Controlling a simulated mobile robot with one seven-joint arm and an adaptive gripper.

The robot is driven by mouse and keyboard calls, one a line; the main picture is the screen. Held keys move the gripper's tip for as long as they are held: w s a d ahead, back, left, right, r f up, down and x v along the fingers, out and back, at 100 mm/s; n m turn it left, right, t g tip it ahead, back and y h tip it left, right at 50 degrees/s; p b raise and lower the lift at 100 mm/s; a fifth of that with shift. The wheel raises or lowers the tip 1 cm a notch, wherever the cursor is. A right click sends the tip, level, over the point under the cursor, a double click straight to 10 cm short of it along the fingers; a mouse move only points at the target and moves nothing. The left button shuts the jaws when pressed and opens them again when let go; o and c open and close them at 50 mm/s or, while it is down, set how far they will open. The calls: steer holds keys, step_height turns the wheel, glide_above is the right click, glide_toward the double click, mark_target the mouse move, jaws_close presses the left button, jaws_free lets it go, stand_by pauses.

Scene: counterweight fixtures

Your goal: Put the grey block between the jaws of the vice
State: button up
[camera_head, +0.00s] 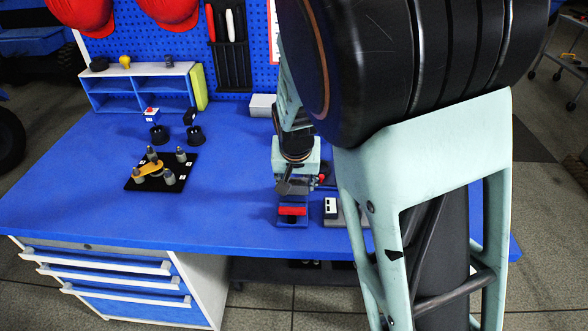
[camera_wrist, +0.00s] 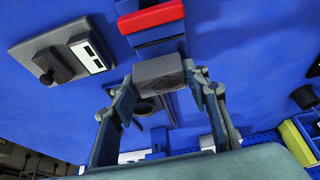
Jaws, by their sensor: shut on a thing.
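The grey block (camera_wrist: 158,76) is held between the fingertips of my gripper (camera_wrist: 161,80) in the wrist view. My gripper also shows in the head view (camera_head: 287,188), low above the vice, with the block hard to make out there. The vice (camera_head: 292,222) is blue with a red jaw part (camera_head: 292,211), near the front edge of the bench. In the wrist view the red part (camera_wrist: 150,17) lies above the block in the picture. The block covers part of the vice, and I cannot tell whether it sits inside the jaw gap or above it.
A grey fixture (camera_wrist: 48,56) with a black knob and white plate stands beside the vice. A black board (camera_head: 160,181) with grey posts and a yellow piece lies to the left. Two black cups (camera_head: 194,135) and a blue shelf (camera_head: 140,92) are behind. Bench between is clear.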

mark_target(293, 192)
steer(key=shift+a+f, duration=0.15)
steer(key=shift+f, duration=0.1)
steer(key=f, duration=0.2)
steer(key=f+b, duration=0.1)
steer(key=shift+a+f, duration=0.25)
steer(key=shift+f, duration=0.15)
steer(key=shift+r, duration=0.1)
steer(key=o, duration=0.9)
steer(key=shift+f, duration=0.2)
steer(key=o, duration=0.4)
